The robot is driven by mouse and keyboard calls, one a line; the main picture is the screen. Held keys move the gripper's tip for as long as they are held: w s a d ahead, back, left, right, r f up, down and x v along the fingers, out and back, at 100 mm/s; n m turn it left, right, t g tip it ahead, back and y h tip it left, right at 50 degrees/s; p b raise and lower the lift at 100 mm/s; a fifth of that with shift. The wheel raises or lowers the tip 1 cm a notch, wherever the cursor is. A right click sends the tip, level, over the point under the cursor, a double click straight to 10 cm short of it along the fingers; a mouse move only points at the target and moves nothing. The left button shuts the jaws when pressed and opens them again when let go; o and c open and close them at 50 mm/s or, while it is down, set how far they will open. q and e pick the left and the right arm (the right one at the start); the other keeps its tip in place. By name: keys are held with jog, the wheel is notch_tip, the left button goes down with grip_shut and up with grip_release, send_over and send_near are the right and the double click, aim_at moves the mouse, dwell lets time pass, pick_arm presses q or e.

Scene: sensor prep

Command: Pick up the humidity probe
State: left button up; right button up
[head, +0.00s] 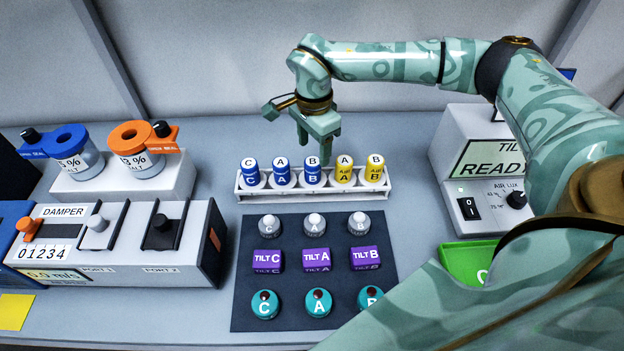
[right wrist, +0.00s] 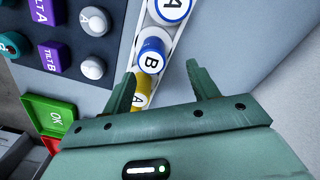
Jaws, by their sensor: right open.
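A white rack (head: 310,196) holds a row of upright capped cylinders. Three are blue, lettered C (head: 251,172), A (head: 282,172) and B (head: 312,171); two are yellow, marked AIR A (head: 344,170) and AIR B (head: 375,169). No readable label says which is the humidity probe. My right gripper (head: 315,152) is open and empty, pointing down above the rack by blue B. In the right wrist view, blue B (right wrist: 152,56) shows just ahead of the gripper's (right wrist: 161,70) spread fingers, nearer the left one, which partly hides a yellow cylinder (right wrist: 139,98). My left gripper is out of view.
A dark mat (head: 240,300) in front holds grey knobs, purple TILT blocks and teal round pieces. Salt jars (head: 78,160) and a damper box (head: 60,255) stand left.

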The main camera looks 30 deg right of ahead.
aim_at(314, 160)
jog(key=f, duration=0.4)
jog(key=s+f+b, duration=0.1)
jog(key=shift+a+f, duration=0.3)
jog(key=shift+f, duration=0.1)
jog(key=shift+r, duration=0.1)
jog(key=c, duration=1.1)
